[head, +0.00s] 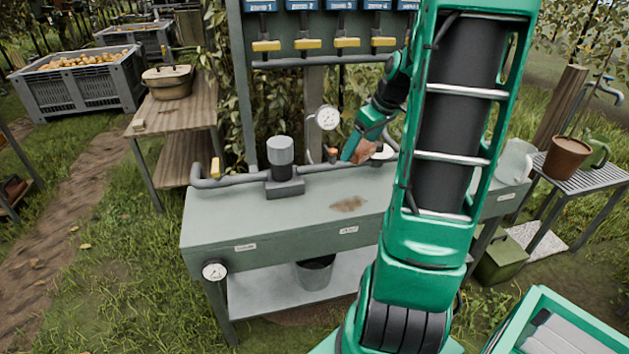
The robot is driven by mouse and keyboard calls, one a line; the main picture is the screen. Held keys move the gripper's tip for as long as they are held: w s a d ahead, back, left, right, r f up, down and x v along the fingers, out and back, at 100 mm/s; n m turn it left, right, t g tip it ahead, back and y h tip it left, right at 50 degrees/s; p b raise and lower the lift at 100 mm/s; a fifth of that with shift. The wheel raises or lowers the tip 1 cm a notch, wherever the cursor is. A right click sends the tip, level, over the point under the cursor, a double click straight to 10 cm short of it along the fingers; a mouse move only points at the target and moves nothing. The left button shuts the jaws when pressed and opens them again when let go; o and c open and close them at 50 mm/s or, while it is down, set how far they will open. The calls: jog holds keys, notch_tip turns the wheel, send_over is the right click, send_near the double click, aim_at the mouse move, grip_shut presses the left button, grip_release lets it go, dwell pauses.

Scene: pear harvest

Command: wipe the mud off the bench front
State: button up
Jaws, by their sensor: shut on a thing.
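The grey-green bench (225,225) stands in the middle of the head view. A brown mud patch (349,203) lies on its top, towards the front edge and right of the grey pump-like fitting. My gripper (358,152) is above the back part of the bench, beyond the mud and slightly right of it. It is shut on a small brownish thing (371,153), partly hidden by the fingers, so I cannot tell what it is. The held thing is apart from the mud. My arm hides the right part of the bench.
A pipe with a grey fitting (284,170) runs along the bench's back. A round gauge (328,118) stands close beside my gripper. Yellow-handled valves (305,43) hang on the panel above. A bucket (314,272) sits on the lower shelf. The bench top's left part is clear.

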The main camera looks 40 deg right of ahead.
jog(key=shift+w+a, duration=0.15)
jog(key=shift+a, duration=0.1)
